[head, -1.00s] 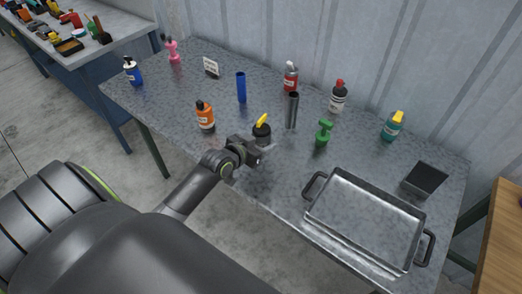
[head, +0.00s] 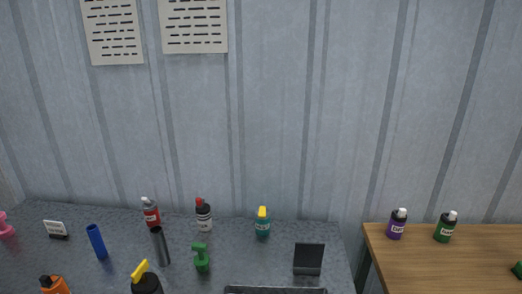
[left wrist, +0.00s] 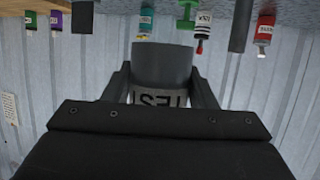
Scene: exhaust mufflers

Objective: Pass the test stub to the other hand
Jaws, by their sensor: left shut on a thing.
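In the left wrist view my left gripper (left wrist: 162,92) is shut on the test stub (left wrist: 162,62), a short dark grey cylinder. Its pale label shows upside-down letters that read like "TEST", partly hidden by the gripper body. One finger presses on each side of it. The stub is held up clear, with the wall and bottles behind it. Neither gripper shows in the head view, and my right gripper is in no frame.
A tray edge (head: 275,290) shows at the bottom. A wooden table (head: 470,238) stands right.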

